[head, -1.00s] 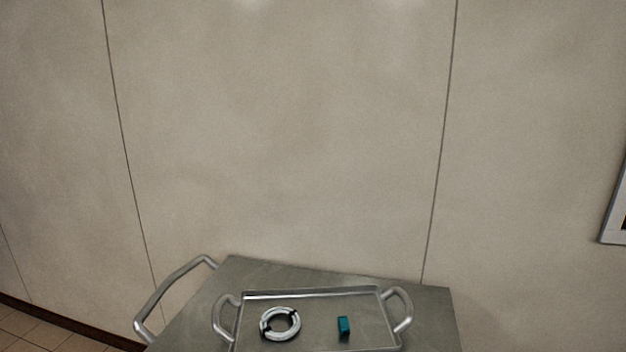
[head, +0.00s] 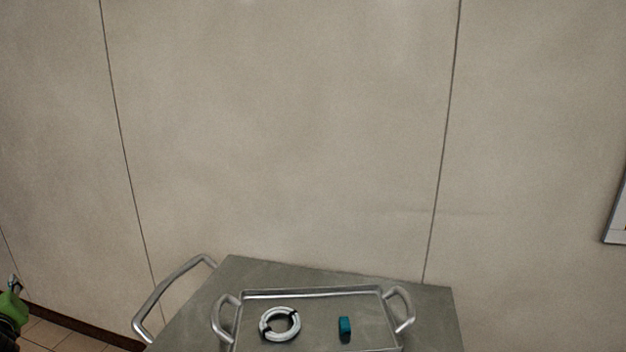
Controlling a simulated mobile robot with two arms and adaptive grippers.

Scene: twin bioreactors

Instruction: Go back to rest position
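Part of what looks like my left gripper (head: 14,286) shows at the lower left edge of the head view, with a green part, a dark part and a grey tip. It is cut off by the frame, so I cannot tell whether it is open or shut. It is well left of the cart and apart from it. My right gripper is not in view.
A grey cart (head: 435,313) with a bar handle (head: 160,291) stands against the wall. On it is a metal tray (head: 312,292) with two handles, holding a white ring with dark parts (head: 281,325) and a small teal block (head: 345,327).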

